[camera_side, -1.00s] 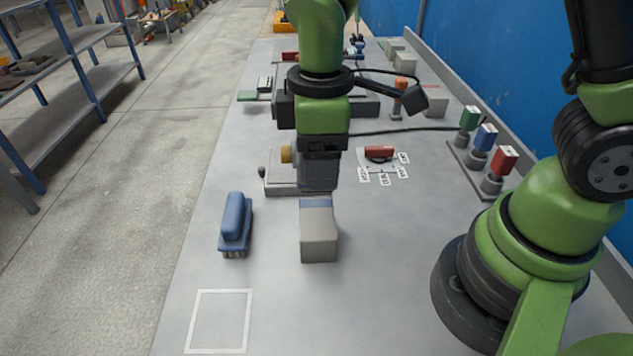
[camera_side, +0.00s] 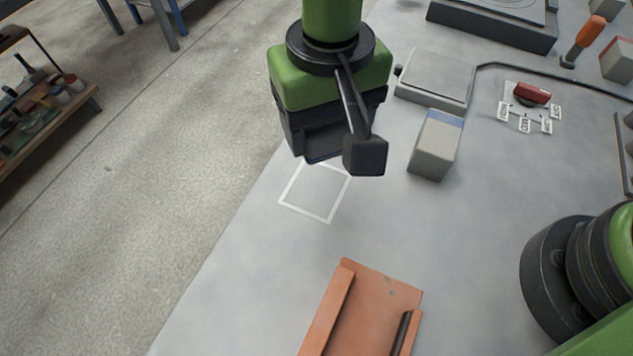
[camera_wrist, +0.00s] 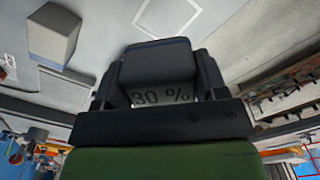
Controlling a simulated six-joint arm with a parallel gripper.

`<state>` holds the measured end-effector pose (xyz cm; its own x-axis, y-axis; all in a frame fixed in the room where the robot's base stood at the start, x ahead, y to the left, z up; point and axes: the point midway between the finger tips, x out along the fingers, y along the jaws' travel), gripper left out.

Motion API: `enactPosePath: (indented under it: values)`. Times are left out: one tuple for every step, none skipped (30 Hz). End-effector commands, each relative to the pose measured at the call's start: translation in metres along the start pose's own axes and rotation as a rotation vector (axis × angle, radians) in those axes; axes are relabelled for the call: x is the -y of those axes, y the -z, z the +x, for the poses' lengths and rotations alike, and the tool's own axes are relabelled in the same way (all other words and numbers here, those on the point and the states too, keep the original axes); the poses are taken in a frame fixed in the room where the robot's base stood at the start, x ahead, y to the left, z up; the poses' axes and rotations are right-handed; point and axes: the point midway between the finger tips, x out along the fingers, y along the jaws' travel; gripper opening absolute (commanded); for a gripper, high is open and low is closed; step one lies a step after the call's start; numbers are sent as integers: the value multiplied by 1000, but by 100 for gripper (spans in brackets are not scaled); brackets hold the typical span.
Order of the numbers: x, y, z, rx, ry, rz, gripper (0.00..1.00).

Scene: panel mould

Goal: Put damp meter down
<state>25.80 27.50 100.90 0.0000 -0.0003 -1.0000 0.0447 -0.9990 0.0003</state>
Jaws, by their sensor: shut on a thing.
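My gripper (camera_side: 322,155) is above the bench, close to the far side of a white square outline (camera_side: 308,212). In the wrist view my gripper (camera_wrist: 158,95) is shut on the dark damp meter (camera_wrist: 155,65), whose display reads 30 %. In the side view the meter is mostly hidden by the gripper and wrist. The outline shows bare where visible, and part of it also shows at the top of the wrist view (camera_wrist: 170,22). I cannot tell the exact height of the meter above the bench.
A grey block with a blue band (camera_side: 434,150) stands right of my gripper. Behind it is a flat grey box (camera_side: 435,78). A red-handled item with tags (camera_side: 532,94) lies further right. An orange-brown mould (camera_side: 375,295) lies in front. Bench around the outline is clear.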

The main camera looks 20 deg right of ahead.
Motion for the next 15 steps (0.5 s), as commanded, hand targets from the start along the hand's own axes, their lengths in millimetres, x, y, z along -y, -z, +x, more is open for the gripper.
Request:
enactPosePath:
  values:
    - [6, -2, 3, 0, 0, 17, 25]
    - [7, -2, 6, 0, -1, 27, 25]
    - [9, -3, 10, 1, -2, 37, 25]
    - [9, -4, 16, 2, -3, 42, 25]
    - [10, -4, 21, 2, -3, 43, 25]
    - [9, -4, 29, 3, -4, 45, 25]
    - [9, -4, 35, 3, -4, 47, 25]
    - [9, -4, 41, 3, -4, 46, 25]
    - [9, -4, 47, 3, -3, 46, 25]
    - [9, -4, 52, 2, -3, 45, 25]
    - [9, -4, 55, 1, -2, 45, 25]
    - [9, -3, 59, 1, -2, 45, 25]
    - [9, -3, 61, 1, -2, 45, 25]
    - [10, -3, 63, 0, -1, 45, 25]
    - [10, -3, 68, 0, -1, 45, 25]
